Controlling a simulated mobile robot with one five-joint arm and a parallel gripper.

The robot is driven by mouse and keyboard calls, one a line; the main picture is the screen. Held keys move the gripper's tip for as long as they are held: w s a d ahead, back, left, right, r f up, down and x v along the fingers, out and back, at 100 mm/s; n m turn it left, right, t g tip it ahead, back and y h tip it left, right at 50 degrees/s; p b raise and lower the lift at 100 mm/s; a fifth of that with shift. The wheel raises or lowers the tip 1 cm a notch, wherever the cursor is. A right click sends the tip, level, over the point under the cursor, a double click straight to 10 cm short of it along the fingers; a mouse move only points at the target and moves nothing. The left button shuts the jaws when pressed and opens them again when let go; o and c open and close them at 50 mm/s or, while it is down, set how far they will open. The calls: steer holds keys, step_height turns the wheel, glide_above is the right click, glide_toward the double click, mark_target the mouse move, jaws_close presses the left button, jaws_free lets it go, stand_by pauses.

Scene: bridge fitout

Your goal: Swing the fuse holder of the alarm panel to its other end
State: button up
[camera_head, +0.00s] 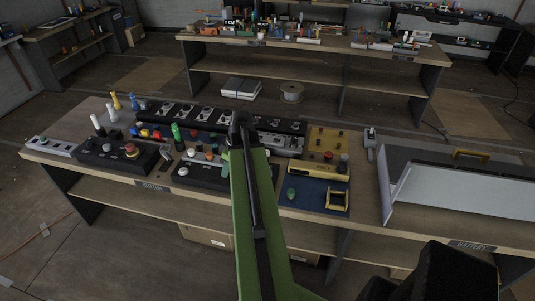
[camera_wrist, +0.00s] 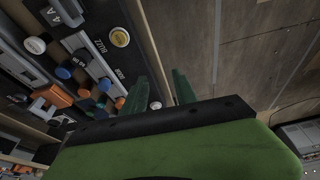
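In the wrist view a dark panel carries labels reading "BUZZ" (camera_wrist: 101,46) and "4A" (camera_wrist: 64,12); it looks like the alarm panel (camera_wrist: 107,14). It has a cream round button (camera_wrist: 119,37) and a pale knob (camera_wrist: 36,45). I cannot tell for sure which part is the fuse holder. My gripper (camera_wrist: 161,76) has two green fingers, apart and with nothing between them. They point beside the panel's edge, over the bench side. In the head view my arm reaches over the bench and hides part of the panels; the fingers are largely hidden there.
The bench (camera_head: 150,196) holds several crowded panels. A green-topped post (camera_head: 178,136) and a red button (camera_head: 131,150) stand left of my arm. Another bench (camera_head: 315,50) stands behind.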

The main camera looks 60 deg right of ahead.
steer(key=s+d+r+n+t+h+p, duration=0.1)
steer(key=s+d+r+p, duration=0.45)
steer(key=s+d, duration=0.95)
steer(key=b+x, duration=1)
steer(key=b, duration=0.1)
steer(key=b+x, duration=0.5)
steer(key=b, duration=0.1)
steer(key=shift+w+d+f, duration=0.15)
steer(key=shift+w+d, duration=0.1)
steer(key=shift+w, duration=0.2)
steer(key=shift+w+f+b, duration=0.35)
steer(key=shift+f+b, duration=0.1)
steer(key=shift+b, duration=0.05)
steer(key=shift+r, duration=0.1)
steer(key=shift+c, duration=0.4)
jaws_close()
